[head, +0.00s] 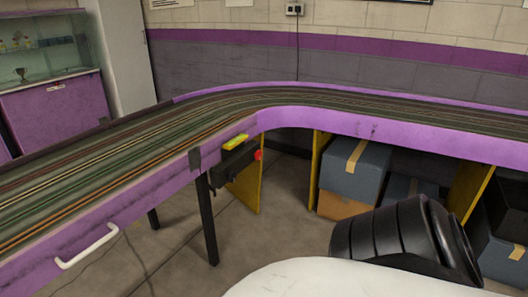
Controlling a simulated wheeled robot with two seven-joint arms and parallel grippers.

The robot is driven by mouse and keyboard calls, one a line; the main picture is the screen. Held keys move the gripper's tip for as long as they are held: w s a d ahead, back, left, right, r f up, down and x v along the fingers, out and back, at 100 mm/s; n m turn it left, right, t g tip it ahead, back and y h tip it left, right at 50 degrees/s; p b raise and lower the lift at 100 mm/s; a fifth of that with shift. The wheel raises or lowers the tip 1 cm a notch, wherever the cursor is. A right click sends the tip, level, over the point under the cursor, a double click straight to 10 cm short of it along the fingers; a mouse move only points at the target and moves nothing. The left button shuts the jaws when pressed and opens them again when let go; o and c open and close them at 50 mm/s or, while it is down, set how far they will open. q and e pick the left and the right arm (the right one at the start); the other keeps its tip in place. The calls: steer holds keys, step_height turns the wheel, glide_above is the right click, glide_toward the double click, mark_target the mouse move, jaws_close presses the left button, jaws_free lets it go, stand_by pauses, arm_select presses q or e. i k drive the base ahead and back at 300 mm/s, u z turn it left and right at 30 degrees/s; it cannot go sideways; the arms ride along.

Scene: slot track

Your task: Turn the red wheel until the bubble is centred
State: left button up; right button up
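The red wheel (258,155) is small and sits at the right end of a dark bracket (236,160) on the purple side of the track table. A yellow-green spirit level (235,142) lies just above the bracket, near the table's edge. It is too small in the head view to tell where its bubble is. Neither of my grippers shows in the head view. Nothing is seen touching the wheel.
The slot track table (170,190) bends from the left front to the right back. A white handle (88,246) juts from its side. Boxes (353,172) stand under the right part. A black ribbed object (405,240) fills the lower right. Floor shows below the wheel.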

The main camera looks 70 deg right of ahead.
mark_target(257, 155)
steer(key=z, duration=2.2)
steer(key=i, duration=2.2)
steer(key=u, duration=0.6)
